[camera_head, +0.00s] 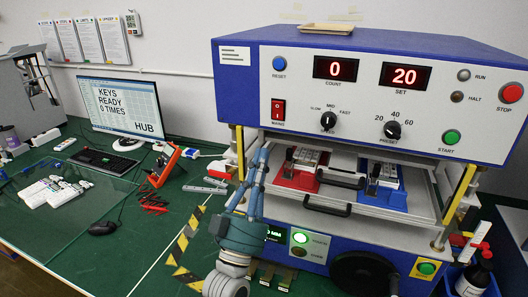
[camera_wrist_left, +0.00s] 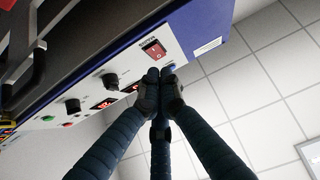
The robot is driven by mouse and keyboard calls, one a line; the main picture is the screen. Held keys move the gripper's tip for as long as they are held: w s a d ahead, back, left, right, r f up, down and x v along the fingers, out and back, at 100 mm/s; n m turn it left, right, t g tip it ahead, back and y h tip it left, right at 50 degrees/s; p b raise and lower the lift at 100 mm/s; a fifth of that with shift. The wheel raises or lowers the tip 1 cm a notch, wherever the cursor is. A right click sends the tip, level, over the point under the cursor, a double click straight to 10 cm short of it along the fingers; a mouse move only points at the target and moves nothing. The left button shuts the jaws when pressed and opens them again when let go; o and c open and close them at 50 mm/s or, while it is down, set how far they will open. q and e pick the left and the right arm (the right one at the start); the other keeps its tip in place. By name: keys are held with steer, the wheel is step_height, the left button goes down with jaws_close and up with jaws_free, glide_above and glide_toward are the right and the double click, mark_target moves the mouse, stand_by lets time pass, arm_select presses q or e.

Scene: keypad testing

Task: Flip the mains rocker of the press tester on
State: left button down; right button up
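The press tester (camera_head: 300,95) is a blue and white machine. Its red mains rocker (camera_head: 278,109) is on the left of the front panel, below the blue RESET button (camera_head: 279,63). The rocker also shows in the left wrist view (camera_wrist_left: 154,49), just beyond the fingertips. My left gripper (camera_head: 262,150) points upward, below and slightly left of the rocker. In the left wrist view its fingers (camera_wrist_left: 160,76) meet at the tips with nothing between them; a small gap to the rocker seems to remain. The COUNT display (camera_head: 336,68) reads 0 and the SET display (camera_head: 405,76) reads 20, both lit red.
The open drawer (camera_head: 345,209) with red and blue fixtures juts out right of my left gripper. A yellow post (camera_head: 240,150) stands close behind the fingers.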

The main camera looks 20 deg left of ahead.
arm_select(q)
steer(key=b+v, duration=0.1)
steer(key=v, duration=0.4)
steer(key=shift+b, duration=0.35)
arm_select(e)
steer(key=shift+w+a+f, duration=0.1)
steer(key=shift+a+f, duration=0.1)
steer(key=shift+f, duration=0.35)
steer(key=shift+a+f, duration=0.15)
steer(key=shift+f, duration=0.4)
